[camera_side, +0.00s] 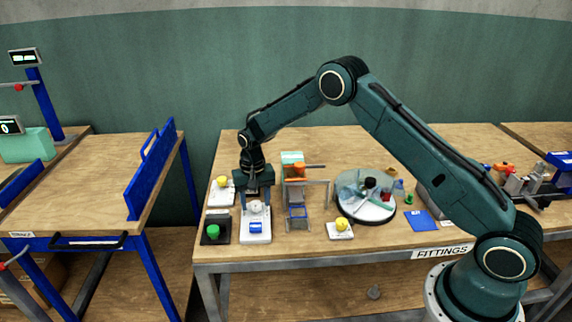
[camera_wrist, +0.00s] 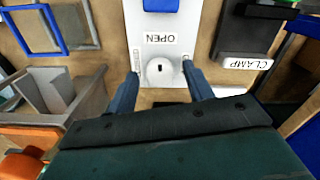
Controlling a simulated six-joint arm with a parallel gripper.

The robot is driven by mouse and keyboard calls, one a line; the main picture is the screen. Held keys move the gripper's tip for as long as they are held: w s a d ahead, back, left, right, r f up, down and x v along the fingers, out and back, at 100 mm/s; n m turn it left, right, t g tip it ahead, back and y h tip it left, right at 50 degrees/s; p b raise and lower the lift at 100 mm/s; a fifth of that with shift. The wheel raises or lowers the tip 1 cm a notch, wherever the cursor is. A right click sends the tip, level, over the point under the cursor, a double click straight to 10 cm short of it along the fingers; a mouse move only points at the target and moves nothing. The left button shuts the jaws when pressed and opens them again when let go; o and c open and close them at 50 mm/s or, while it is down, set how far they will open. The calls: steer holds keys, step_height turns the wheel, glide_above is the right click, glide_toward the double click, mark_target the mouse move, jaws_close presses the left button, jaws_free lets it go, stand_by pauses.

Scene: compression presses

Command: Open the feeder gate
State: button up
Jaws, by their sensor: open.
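A white panel (camera_wrist: 165,20) carries a round white knob (camera_wrist: 160,70) with a dark slot, a label reading OPEN and a blue button (camera_wrist: 152,4). In the side view the panel (camera_side: 256,239) lies near the table's front, with its blue button (camera_side: 256,227) towards the edge. My gripper (camera_wrist: 160,69) is open, its two fingers on either side of the knob; contact is not clear. In the side view my gripper (camera_side: 257,201) points down at the panel's back end.
A black box (camera_side: 215,241) with a green button stands just left of the panel; its label reads CLAMP in the wrist view (camera_wrist: 247,63). White boxes with yellow buttons stand behind (camera_side: 213,198) and right (camera_side: 340,235). A round turntable (camera_side: 366,213) stands further right. Free table lies behind.

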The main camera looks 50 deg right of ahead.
mark_target(255, 203)
step_height(255, 203, up, 14)
stand_by(0.8)
